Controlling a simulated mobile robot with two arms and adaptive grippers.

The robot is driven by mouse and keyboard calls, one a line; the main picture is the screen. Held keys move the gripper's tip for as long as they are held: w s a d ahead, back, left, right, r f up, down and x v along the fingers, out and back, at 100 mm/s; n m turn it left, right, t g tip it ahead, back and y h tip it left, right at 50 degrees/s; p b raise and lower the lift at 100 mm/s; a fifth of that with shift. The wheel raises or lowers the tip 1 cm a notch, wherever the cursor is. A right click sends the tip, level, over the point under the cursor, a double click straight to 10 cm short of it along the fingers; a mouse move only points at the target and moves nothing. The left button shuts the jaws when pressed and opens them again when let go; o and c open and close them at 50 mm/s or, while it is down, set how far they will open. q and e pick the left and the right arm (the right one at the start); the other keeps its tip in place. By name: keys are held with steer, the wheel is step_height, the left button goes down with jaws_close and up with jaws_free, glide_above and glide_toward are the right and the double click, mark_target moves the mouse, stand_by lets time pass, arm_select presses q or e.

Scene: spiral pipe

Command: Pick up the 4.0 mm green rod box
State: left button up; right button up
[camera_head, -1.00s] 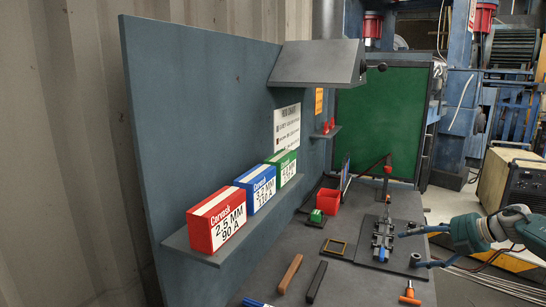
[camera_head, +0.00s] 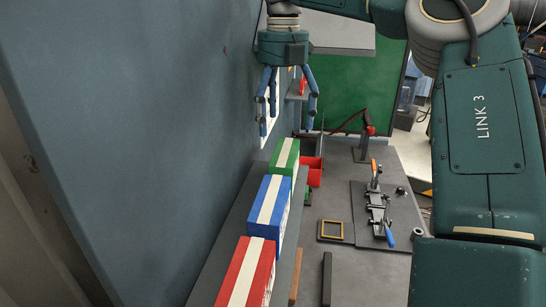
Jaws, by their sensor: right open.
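The green rod box (camera_head: 284,156), with a white stripe on top, stands at the far end of a row of three on the wall shelf (camera_head: 285,272). Its front label is not readable from this angle. My right gripper (camera_head: 287,118) hangs above and beyond the green box in the picture, its blue fingers pointing down. The fingers are spread, with nothing between them, and look clear of the box. I cannot tell the exact height gap. My left gripper is not in view.
The blue box (camera_head: 269,203) and red box (camera_head: 246,274) stand nearer on the shelf. The tall panel (camera_head: 150,130) rises close at left. A red bin (camera_head: 315,176), yellow frame (camera_head: 331,231) and clamp fixture (camera_head: 376,205) are on the bench below. My arm covers the right side.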

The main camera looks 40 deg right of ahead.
mark_target(280, 151)
step_height(280, 151, down, 4)
steer(key=shift+s+f+p, duration=0.15)
steer(key=shift+f+p, duration=0.1)
steer(key=shift+p, duration=0.25)
steer(key=shift+s+f, duration=0.15)
steer(key=shift+f, duration=0.05)
steer(key=shift+a+f+p, duration=0.1)
steer(key=shift+f+p, duration=0.2)
steer(key=shift+p, duration=0.1)
steer(key=f, duration=0.1)
steer(key=f+p, duration=0.2)
steer(key=shift+w+a+f, duration=0.2)
steer(key=shift+w+f, duration=0.1)
steer(key=shift+f, duration=0.1)
steer(key=shift+d+f+p, duration=0.1)
steer(key=shift+f+p, duration=0.25)
steer(key=shift+f, duration=0.2)
steer(key=shift+s, duration=0.15)
steer(key=c, duration=2)
steer(key=shift+r, duration=0.1)
steer(key=shift+c, duration=0.2)
